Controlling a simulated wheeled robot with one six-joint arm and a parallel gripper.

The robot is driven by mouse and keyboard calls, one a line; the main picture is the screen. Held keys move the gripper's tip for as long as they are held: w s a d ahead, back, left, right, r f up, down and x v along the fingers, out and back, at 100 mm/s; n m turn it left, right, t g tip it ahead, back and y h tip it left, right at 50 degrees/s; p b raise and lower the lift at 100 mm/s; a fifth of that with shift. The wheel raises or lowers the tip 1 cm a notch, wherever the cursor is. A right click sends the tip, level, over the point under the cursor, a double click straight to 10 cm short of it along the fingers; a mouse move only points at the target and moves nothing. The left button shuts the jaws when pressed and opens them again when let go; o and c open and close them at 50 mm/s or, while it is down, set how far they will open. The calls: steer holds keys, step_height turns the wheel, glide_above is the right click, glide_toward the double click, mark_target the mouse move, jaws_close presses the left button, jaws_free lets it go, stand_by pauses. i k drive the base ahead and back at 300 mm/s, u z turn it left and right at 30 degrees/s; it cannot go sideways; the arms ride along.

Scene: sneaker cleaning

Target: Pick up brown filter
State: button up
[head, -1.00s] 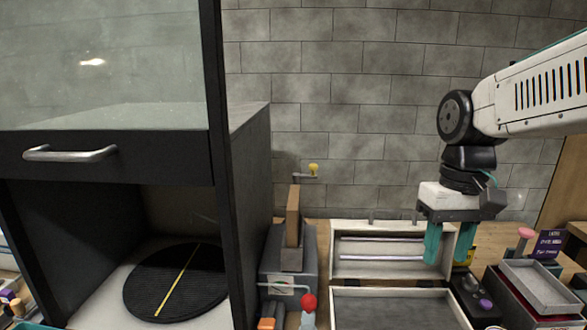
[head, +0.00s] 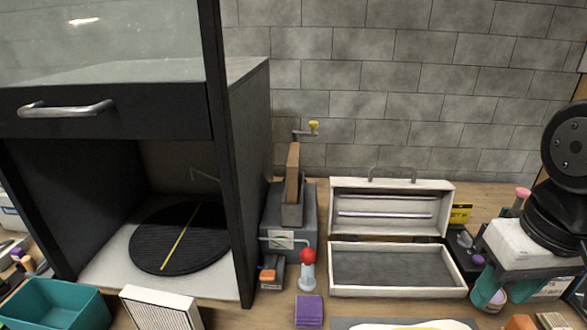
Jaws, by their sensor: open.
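A flat brown slab (head: 293,170), which may be the brown filter, stands upright in a grey machine (head: 277,230) beside the black cabinet. I cannot tell for sure which is the filter. My gripper (head: 533,292) is at the lower right with teal fingers apart. It is open, seems empty, and is well to the right of both.
An open white case (head: 398,285) lies between the machine and my gripper. A red-knobbed lever (head: 308,257) stands before the machine. A teal bin (head: 52,303), a purple block (head: 309,311) and the black cabinet (head: 250,170) are on the left and front.

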mark_target(292, 166)
steer(key=k, duration=1.1)
steer(key=u, duration=0.7)
steer(key=i, duration=1.15)
steer(key=z, duration=0.45)
